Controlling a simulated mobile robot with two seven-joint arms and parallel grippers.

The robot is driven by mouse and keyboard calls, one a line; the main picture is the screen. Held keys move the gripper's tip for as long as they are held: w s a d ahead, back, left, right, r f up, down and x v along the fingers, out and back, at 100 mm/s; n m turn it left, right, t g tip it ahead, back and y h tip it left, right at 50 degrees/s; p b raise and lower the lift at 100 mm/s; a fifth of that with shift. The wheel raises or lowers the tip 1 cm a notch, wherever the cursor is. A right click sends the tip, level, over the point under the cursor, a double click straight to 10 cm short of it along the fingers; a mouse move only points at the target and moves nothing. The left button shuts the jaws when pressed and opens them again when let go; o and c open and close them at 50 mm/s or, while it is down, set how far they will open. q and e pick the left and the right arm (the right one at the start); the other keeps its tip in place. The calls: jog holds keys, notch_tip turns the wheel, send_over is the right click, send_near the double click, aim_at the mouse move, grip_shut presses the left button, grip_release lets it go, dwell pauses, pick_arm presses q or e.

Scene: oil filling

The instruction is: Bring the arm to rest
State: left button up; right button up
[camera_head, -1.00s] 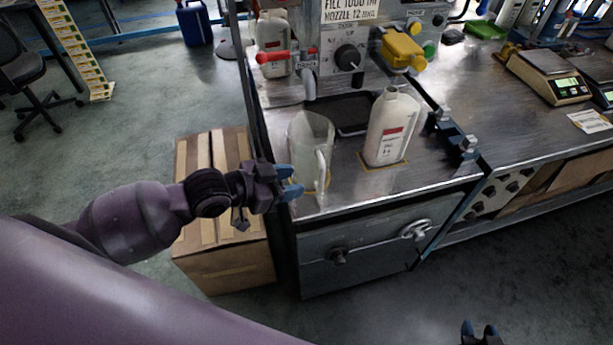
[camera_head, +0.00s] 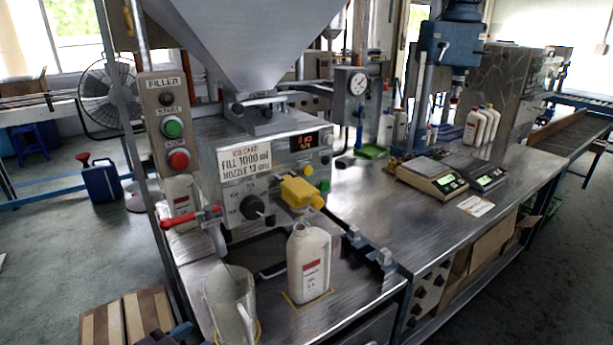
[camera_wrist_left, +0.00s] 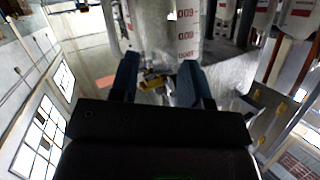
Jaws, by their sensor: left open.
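My left gripper (camera_wrist_left: 157,80) is open, its two blue fingers apart with nothing gripped between them. In the head view only its top (camera_head: 170,336) shows at the bottom edge, left of a clear measuring jug (camera_head: 224,292). The jug stands upright at the bench's front left corner, its lower part cut off. In the wrist view a pale surface with red markings (camera_wrist_left: 187,32) lies beyond the fingertips. A white bottle (camera_head: 309,262) with a red label stands upright on a yellow-outlined spot right of the jug. My right gripper is out of view.
The filler machine (camera_head: 262,165) with a red-handled tap (camera_head: 190,218) and yellow block (camera_head: 300,194) stands behind. A dark drip tray (camera_head: 268,252) lies behind the bottle. Open floor lies left.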

pick_arm(q)
jog(key=s+a+f+n+y, duration=0.3)
jog(key=s+f+n, duration=0.1)
jog(key=s+f, duration=0.3)
jog(key=s+a+f+n+g+y, duration=0.1)
jog(key=s+a+f+n+y, duration=0.2)
jog(key=s+f, duration=0.5)
jog(key=shift+f+n+y, duration=0.15)
jog(key=shift+n+y, duration=0.35)
jog(key=shift+y, duration=0.1)
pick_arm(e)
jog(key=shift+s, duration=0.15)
pick_arm(q)
jog(key=shift+d, duration=0.1)
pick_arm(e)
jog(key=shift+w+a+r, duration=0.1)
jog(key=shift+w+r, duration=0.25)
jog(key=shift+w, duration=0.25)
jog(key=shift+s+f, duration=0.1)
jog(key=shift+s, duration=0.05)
